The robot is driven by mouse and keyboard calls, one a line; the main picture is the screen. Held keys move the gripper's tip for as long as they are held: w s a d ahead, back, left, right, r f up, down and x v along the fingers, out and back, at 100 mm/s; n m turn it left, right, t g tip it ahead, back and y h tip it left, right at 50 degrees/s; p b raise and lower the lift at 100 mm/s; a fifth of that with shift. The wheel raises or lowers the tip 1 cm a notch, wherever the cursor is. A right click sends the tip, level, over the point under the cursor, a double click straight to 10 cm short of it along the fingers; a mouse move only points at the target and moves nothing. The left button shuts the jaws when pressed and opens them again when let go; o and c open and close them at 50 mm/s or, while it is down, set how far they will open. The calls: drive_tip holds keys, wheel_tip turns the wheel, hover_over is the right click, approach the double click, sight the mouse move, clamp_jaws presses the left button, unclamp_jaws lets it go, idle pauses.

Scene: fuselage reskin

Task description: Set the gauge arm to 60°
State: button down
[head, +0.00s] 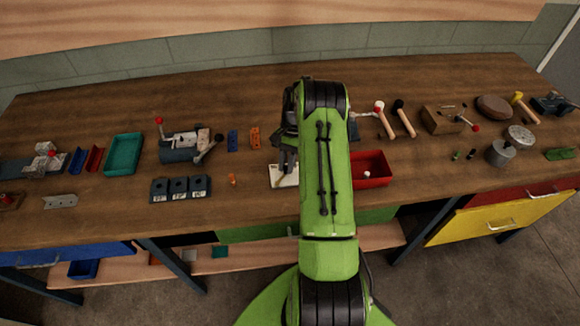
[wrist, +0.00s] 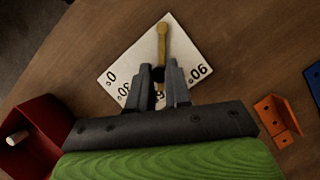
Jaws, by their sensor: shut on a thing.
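The gauge is a white plate (wrist: 135,62) with dark angle marks, lying on the bench; part of it shows in the head view (head: 284,181). Its brass gauge arm (wrist: 162,45) has a round end near the plate's top corner and runs down to my gripper (wrist: 160,76). My gripper is shut on the arm's dark lower end. A 0 mark is at left, a mark reading like 90 at right. The mark just below the fingertips is partly hidden, so the exact arm angle cannot be read. In the head view my arm covers much of the gauge.
A red bin (head: 371,170) with a white piece inside stands right of the gauge. An orange bracket (head: 255,138) and a blue one (head: 233,140) stand to the left. Dark labelled blocks (head: 180,188) sit further left. Bare wood surrounds the plate.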

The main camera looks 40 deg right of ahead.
drive_tip(key=shift+w+a+n+g+h, duration=0.15)
drive_tip(key=shift+w+n+g+h, duration=0.25)
drive_tip(key=shift+n, duration=0.6)
drive_tip(key=shift+w, duration=0.15)
drive_tip(key=c, duration=1.1)
unclamp_jaws()
drive_tip(key=shift+o, duration=0.2)
drive_tip(key=shift+r, duration=0.1)
drive_tip(key=p+v, duration=0.4)
drive_tip(key=v, duration=1.1)
drive_tip(key=shift+d+r+p, duration=0.25)
drive_tip(key=shift+r+p, duration=0.05)
drive_tip(key=shift+p, duration=0.05)
